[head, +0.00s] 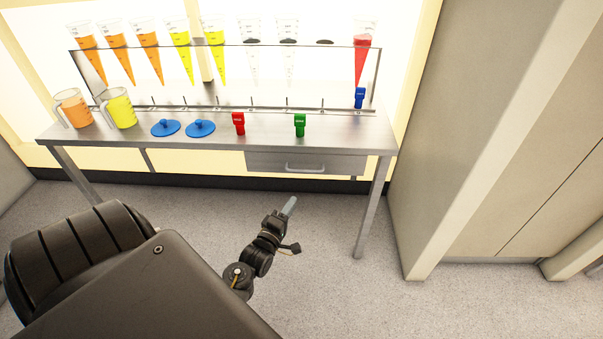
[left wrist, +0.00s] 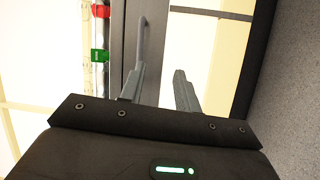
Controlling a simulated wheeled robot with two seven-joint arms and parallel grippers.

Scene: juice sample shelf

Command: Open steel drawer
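The steel drawer (head: 265,161) is under the right part of the steel table (head: 340,133). It looks closed, its front flush below the tabletop, with a bar handle (head: 305,168) on it. In the left wrist view the drawer front (left wrist: 127,38) and its handle (left wrist: 142,42) show ahead of the fingers. My left gripper (head: 290,205) is in front of and below the drawer, apart from the handle. In the left wrist view the left gripper's two fingers (left wrist: 158,85) are spread with nothing between them. My right gripper is not in view.
A rack (head: 215,100) of several cones with coloured liquid stands on the table. Two jugs (head: 72,108), two blue lids (head: 200,128), a red tap (head: 238,123) and a green tap (head: 299,125) are along its front. A table leg (head: 372,205) stands right of the drawer. The floor ahead is clear.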

